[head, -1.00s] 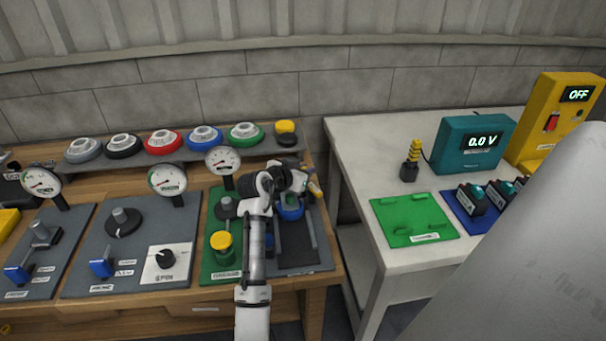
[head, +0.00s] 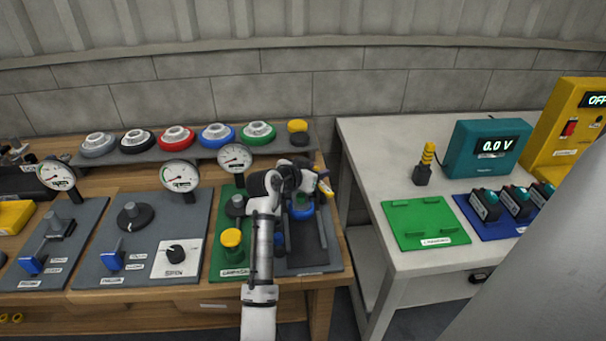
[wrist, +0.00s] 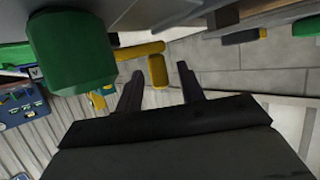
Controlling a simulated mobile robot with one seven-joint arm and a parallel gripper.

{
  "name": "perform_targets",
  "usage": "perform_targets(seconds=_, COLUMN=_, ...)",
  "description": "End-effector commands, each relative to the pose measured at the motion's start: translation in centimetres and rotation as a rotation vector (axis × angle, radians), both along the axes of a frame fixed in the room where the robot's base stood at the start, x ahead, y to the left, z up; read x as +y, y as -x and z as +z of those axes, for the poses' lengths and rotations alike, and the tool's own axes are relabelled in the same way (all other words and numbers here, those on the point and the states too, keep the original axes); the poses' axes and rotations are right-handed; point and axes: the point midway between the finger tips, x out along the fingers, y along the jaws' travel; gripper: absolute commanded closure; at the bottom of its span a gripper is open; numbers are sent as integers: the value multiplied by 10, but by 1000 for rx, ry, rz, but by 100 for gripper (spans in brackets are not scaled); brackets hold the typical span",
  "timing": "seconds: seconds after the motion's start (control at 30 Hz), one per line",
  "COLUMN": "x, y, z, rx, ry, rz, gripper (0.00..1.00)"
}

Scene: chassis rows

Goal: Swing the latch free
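A yellow bent handle (wrist: 157,72), which looks like the latch, shows in the wrist view beside a large green cylinder (wrist: 72,52). A yellow piece also shows at my gripper (head: 318,178) in the head view, above the dark grey panel (head: 325,240) at the bench's right end. In the wrist view my gripper (wrist: 160,68) is open. Its two dark fingers are apart, and the yellow end appears in the gap between their tips. I cannot tell whether either finger touches it. My arm hides part of the blue ring (head: 301,212) and panel.
A green panel with a yellow knob (head: 231,238) lies just left of my arm. Gauges (head: 235,158) and a shelf of coloured discs (head: 217,135) stand behind. A white table (head: 400,275) with a green plate (head: 425,222) is at right, across a gap.

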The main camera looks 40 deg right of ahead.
Motion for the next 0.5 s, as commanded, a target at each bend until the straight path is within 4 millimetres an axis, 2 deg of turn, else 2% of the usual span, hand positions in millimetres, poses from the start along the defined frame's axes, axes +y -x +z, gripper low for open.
perform_targets(seconds=0.5, x=96, y=25, z=38, rx=-2, ry=1, rz=4, gripper=61)
